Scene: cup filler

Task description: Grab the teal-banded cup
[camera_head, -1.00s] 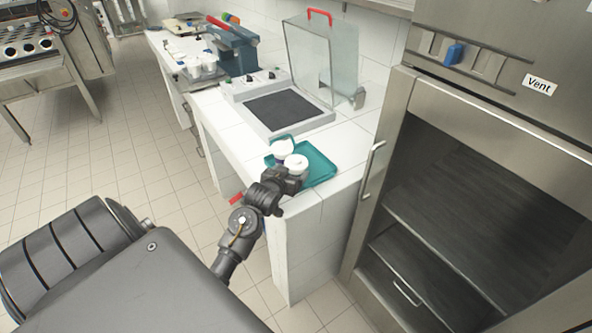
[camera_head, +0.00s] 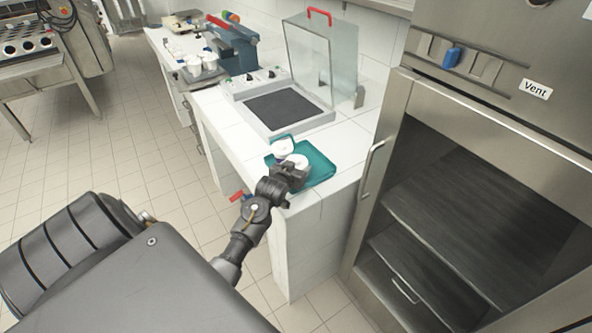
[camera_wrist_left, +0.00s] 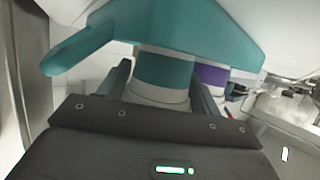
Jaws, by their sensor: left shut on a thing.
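The teal-banded cup (camera_wrist_left: 165,70) is white with a wide teal band and stands between the two fingers of my left gripper (camera_wrist_left: 163,90) in the left wrist view. My left gripper is shut on it. In the head view the gripper (camera_head: 295,175) is at the front edge of a teal tray (camera_head: 322,172), and the held cup's white top (camera_head: 299,159) shows just beyond it. A purple-banded cup (camera_wrist_left: 211,76) is close beside the held cup. The lower part of the held cup is hidden in the head view. My right gripper is out of view.
The tray is at the near end of a white tiled counter (camera_head: 235,142). A device with a dark plate (camera_head: 288,110) and a clear shield (camera_head: 322,62) stands behind it. A steel cabinet (camera_head: 398,110) with an open bay is at the right.

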